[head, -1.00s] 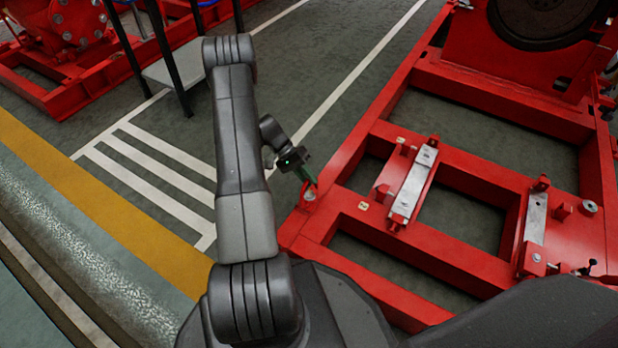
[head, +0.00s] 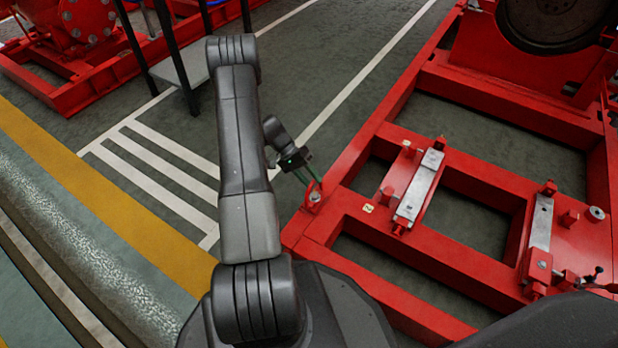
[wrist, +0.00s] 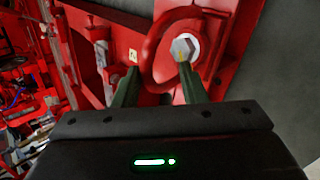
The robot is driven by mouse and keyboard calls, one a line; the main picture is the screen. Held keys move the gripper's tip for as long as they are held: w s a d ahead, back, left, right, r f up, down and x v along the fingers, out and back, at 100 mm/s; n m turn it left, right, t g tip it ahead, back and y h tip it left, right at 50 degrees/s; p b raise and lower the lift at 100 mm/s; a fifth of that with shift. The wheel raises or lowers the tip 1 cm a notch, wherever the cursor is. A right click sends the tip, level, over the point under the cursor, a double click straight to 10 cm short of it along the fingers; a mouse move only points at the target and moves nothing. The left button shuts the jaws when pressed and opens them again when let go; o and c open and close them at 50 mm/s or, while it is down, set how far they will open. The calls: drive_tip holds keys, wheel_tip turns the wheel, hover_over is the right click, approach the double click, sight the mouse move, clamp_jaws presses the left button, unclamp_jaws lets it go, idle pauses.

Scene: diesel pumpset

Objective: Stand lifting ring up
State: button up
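The red lifting ring (wrist: 152,58) is at the near corner of the red base frame, beside a silver hex bolt (wrist: 184,47) that shows through its loop in the wrist view. In the head view the ring (head: 320,188) is small and looks raised off the frame; its exact tilt is hard to tell. My gripper (wrist: 159,70) has its two green fingers apart, with the ring's near-left side in the gap between them. A clear gap shows at both fingers. In the head view my gripper (head: 312,182) reaches down at the frame corner.
The red base frame (head: 450,255) carries silver-topped mounting pads (head: 417,188) and studs to the right. A dark wheel (head: 555,20) stands at the back right. Open floor with white stripes (head: 165,175) lies left of the frame.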

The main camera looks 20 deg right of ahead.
idle(0.4)
drive_tip(key=p+v, duration=0.4)
drive_tip(key=v, duration=0.9)
drive_tip(key=shift+w+r, duration=0.2)
drive_tip(key=shift+r, duration=0.1)
drive_tip(key=shift+a, duration=0.15)
